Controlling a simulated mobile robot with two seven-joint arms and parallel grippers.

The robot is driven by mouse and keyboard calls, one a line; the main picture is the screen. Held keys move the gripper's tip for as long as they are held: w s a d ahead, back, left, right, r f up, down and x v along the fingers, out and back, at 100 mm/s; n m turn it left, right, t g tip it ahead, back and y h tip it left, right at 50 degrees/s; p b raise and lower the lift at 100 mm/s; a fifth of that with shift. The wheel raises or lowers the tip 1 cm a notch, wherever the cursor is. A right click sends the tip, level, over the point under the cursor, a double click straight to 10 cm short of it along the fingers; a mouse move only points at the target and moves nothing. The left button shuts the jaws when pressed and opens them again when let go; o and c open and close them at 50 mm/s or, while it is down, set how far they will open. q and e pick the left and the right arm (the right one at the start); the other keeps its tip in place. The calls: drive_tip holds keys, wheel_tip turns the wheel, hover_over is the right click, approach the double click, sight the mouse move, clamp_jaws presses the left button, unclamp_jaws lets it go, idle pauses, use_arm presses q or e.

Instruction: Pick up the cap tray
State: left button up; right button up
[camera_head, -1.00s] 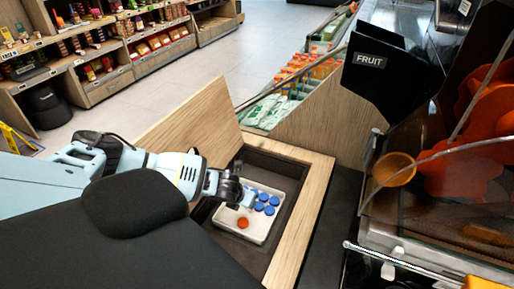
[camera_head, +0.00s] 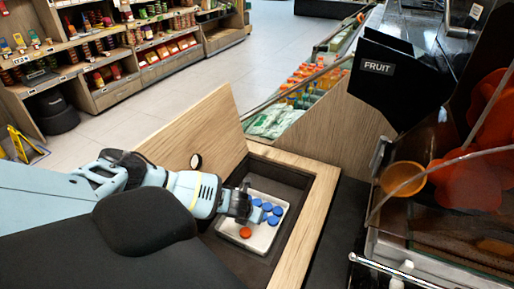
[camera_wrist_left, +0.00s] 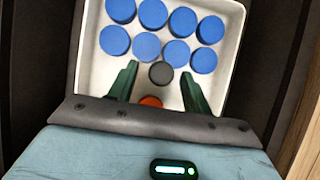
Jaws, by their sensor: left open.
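The cap tray (camera_head: 262,242) is a white shallow tray lying in a dark recessed compartment of the wooden counter. It holds several blue caps (camera_head: 272,220) and one orange-red cap (camera_head: 245,232). In the left wrist view the tray (camera_wrist_left: 90,75) also shows a dark grey round piece (camera_wrist_left: 160,73) between the fingers. My left gripper (camera_wrist_left: 158,88) is open, with its two dark green fingers apart over the tray. In the head view my left gripper (camera_head: 245,210) is above the tray's left side. The orange-red cap (camera_wrist_left: 150,101) is partly hidden by the gripper body. My right gripper is not in view.
The compartment has a wooden rim (camera_head: 310,215) and a raised wooden lid (camera_head: 205,130) behind it. A juicer machine (camera_head: 450,215) with a black FRUIT bin (camera_head: 385,75) stands at the right. Shelves and clear floor lie at the back left.

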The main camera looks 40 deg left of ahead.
use_arm(q)
drive_tip(key=shift+w+a+f, duration=0.15)
drive_tip(key=shift+w+f, duration=0.15)
drive_tip(key=shift+f, duration=0.3)
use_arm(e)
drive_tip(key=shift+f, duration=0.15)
use_arm(q)
drive_tip(key=shift+r, duration=0.1)
drive_tip(key=shift+c, duration=0.2)
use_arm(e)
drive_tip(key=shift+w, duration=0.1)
use_arm(q)
clamp_jaws()
